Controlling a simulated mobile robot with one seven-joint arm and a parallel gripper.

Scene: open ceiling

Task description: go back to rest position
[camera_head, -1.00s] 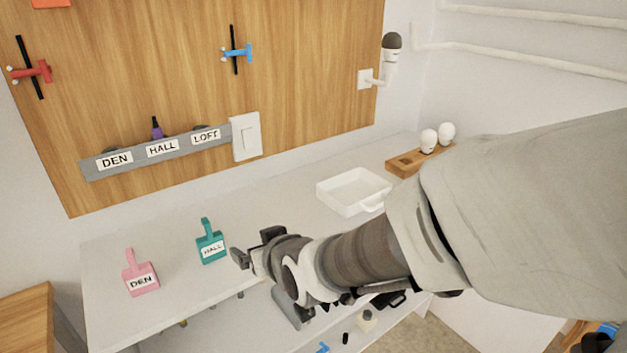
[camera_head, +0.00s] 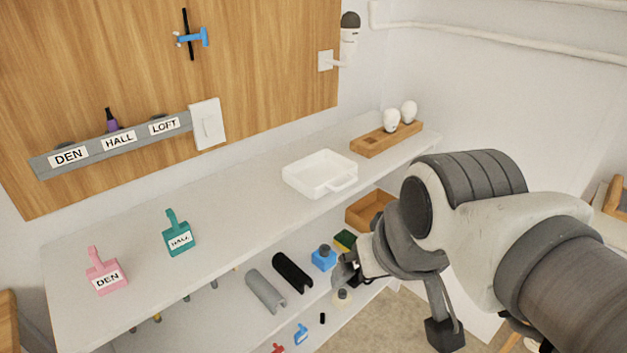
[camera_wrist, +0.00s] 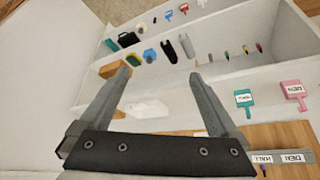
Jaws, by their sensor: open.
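My gripper (camera_wrist: 160,79) is open in the wrist view, with its two grey fingers wide apart and nothing between them. It points over the workbench, which appears upside down in that view. In the head view my arm comes in from the lower right and bends at the elbow. Its wrist end is in front of the lower shelf, to the right of the bench top; the fingers are hard to make out there.
The bench top (camera_head: 235,207) holds a pink DEN tag (camera_head: 106,272), a teal HALL tag (camera_head: 178,235), a white tray (camera_head: 320,174) and a wooden bulb holder (camera_head: 388,139). The lower shelf holds black and grey channels, a blue block (camera_head: 323,258) and small parts.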

